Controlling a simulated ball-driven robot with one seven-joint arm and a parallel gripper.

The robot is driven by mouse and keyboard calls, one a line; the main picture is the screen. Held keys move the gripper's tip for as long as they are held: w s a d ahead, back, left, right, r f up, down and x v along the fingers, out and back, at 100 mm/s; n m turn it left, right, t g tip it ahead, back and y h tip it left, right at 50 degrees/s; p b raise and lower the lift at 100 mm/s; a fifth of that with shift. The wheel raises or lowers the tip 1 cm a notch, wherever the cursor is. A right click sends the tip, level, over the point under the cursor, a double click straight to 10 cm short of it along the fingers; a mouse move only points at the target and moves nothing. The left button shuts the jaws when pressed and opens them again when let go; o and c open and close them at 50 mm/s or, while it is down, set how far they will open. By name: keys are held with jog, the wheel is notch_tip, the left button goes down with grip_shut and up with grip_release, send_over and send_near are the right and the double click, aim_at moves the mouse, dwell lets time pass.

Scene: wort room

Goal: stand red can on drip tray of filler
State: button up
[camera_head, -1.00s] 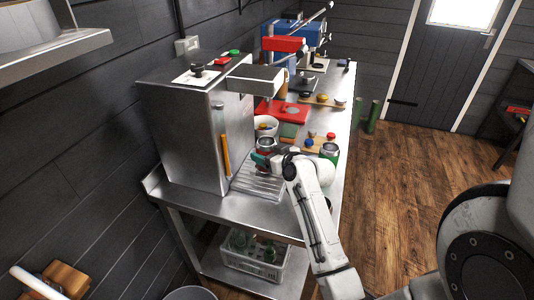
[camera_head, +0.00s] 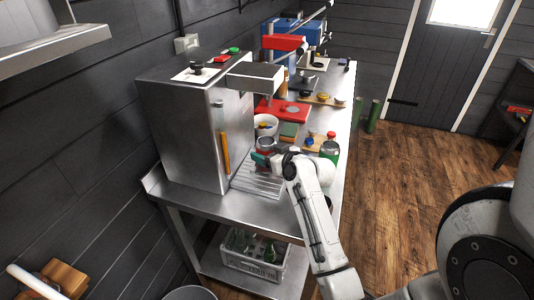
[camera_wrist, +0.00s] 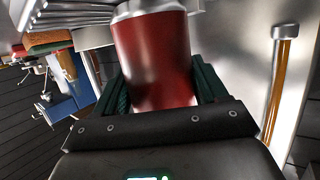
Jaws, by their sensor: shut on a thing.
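The red can (camera_wrist: 155,62) stands between the two dark green fingers of my gripper (camera_wrist: 160,88) in the wrist view. My gripper is shut on it. In the head view the can (camera_head: 265,143) shows its silver top and a strip of red, upright at the far end of the slatted drip tray (camera_head: 256,183). My gripper (camera_head: 262,158) reaches it from the right. The filler (camera_head: 190,130) is the tall steel box, with its head (camera_head: 256,77) jutting out above. Whether the can's base touches the tray is hidden by my gripper.
A green can (camera_head: 330,150) stands to the right of my arm. A white bowl (camera_head: 265,124) and a red board (camera_head: 284,110) lie behind. An orange sight tube (camera_head: 225,153) runs up the filler's side. The bench's near corner is clear.

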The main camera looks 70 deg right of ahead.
jog(key=o, duration=1)
jog(key=shift+o, duration=0.2)
jog(key=shift+r, duration=0.65)
jog(key=s+a+r+b, duration=0.2)
jog(key=s+a+r, duration=0.5)
jog(key=s+r, duration=0.4)
jog(key=shift+s+a+r, duration=0.15)
jog(key=shift+s+r, duration=0.25)
jog(key=shift+s, duration=0.1)
